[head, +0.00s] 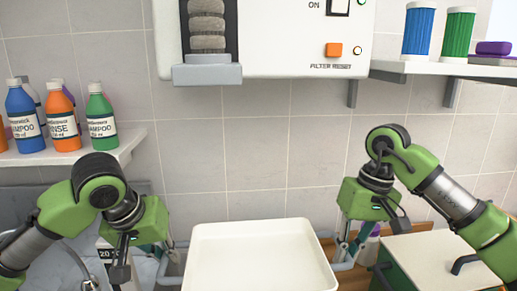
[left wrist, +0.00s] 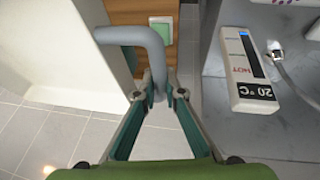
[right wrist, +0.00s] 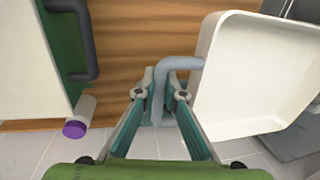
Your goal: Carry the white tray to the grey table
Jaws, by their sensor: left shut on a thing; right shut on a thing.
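The white tray (head: 258,262) is in front of me at the bottom middle of the head view. It is empty in the part that shows, and its near edge is cut off. It has a grey-blue handle on each side. My left gripper (left wrist: 157,93) is shut on the left handle (left wrist: 135,35). My right gripper (right wrist: 158,93) is shut on the right handle (right wrist: 183,63). The tray's wall also shows in the right wrist view (right wrist: 215,65). I cannot make out the grey table for certain.
A grey surface (left wrist: 285,135) with a 20 °C display (left wrist: 245,72) and tap lies at left. A green cabinet with a pale top (head: 432,260) stands at right. A purple-capped bottle (right wrist: 80,115) is beside it. Shelves carry shampoo bottles (head: 102,118) and rolls (head: 418,32).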

